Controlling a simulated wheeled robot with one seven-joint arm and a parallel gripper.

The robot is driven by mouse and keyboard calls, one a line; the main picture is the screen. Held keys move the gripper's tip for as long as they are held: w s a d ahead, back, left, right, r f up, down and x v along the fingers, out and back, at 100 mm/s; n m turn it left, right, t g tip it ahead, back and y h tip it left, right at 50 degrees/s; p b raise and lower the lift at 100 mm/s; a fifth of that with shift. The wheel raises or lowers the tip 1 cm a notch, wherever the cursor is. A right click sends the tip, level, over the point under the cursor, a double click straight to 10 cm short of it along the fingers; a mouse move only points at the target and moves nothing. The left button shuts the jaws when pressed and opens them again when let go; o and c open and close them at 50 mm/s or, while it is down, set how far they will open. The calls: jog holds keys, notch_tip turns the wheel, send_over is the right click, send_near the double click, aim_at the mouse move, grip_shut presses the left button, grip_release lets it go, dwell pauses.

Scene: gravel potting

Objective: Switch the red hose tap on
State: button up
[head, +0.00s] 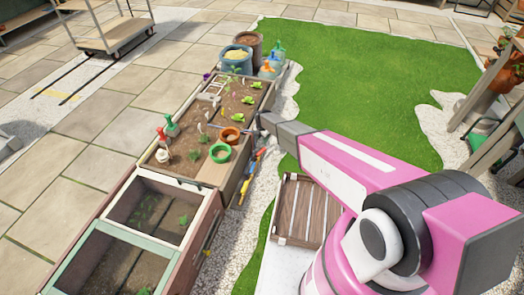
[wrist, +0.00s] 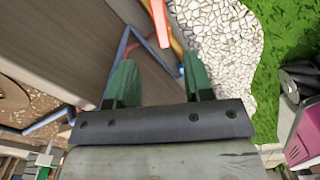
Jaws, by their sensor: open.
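A small upright item with a red top (head: 161,133) stands at the near left corner of the soil bed, beside a green-topped one (head: 172,124). It is too small to tell whether it is the red hose tap. No tap shows clearly in the wrist view. My gripper (wrist: 160,78) is open and empty, its two green fingers spread apart and pointing down along the bed's side wall. Blue and red rod-like parts (wrist: 158,22) show beyond and between the fingers. In the head view my gripper end is small beside the bed's right edge, its fingers not clear.
The wooden planter bed (head: 205,180) holds seedlings, an orange pot (head: 231,135) and a green ring-shaped pot (head: 220,153). Coloured tools (head: 252,165) lean along its right side. A slatted crate (head: 299,210) lies near my arm. The lawn (head: 345,75) is open.

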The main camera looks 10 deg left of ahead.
aim_at(262, 150)
notch_tip(262, 150, down, 11)
jog(key=shift+r, duration=0.2)
grip_shut()
dwell(0.3)
